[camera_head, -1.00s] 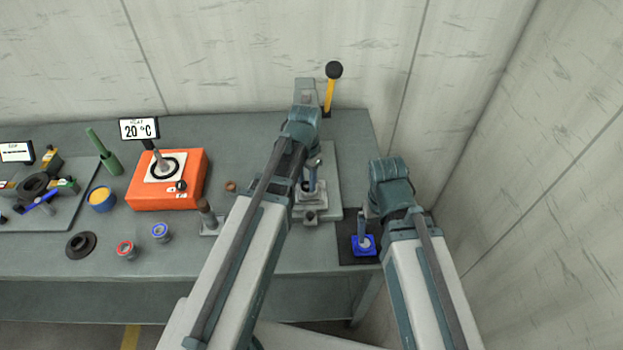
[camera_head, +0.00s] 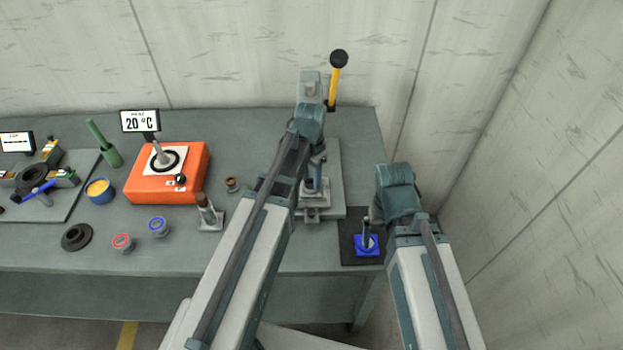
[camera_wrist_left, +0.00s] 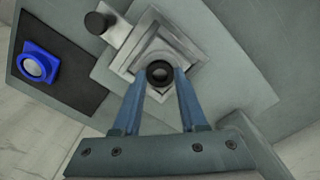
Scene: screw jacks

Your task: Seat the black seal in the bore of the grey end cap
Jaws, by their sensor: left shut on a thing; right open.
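My left gripper (camera_head: 317,178) is over the grey press fixture on the bench. In the left wrist view its blue fingertips (camera_wrist_left: 160,78) are shut on the small, round black seal (camera_wrist_left: 159,73). The seal is over a grey square part (camera_wrist_left: 153,47), apparently the end cap, on the fixture. The seal and the fingertips cover its bore, and I cannot tell whether the seal touches it. In the head view the fixture's grey blocks (camera_head: 314,197) show below the fingers. My right gripper (camera_head: 372,213) is open and empty near the blue block.
A blue block (camera_head: 367,246) stands on a black mat (camera_head: 349,225) at right. A yellow lever with a black knob (camera_head: 335,80) rises behind the fixture. An orange heater (camera_head: 168,183), a small post on a plate (camera_head: 208,215) and ringed cups (camera_head: 158,226) stand left.

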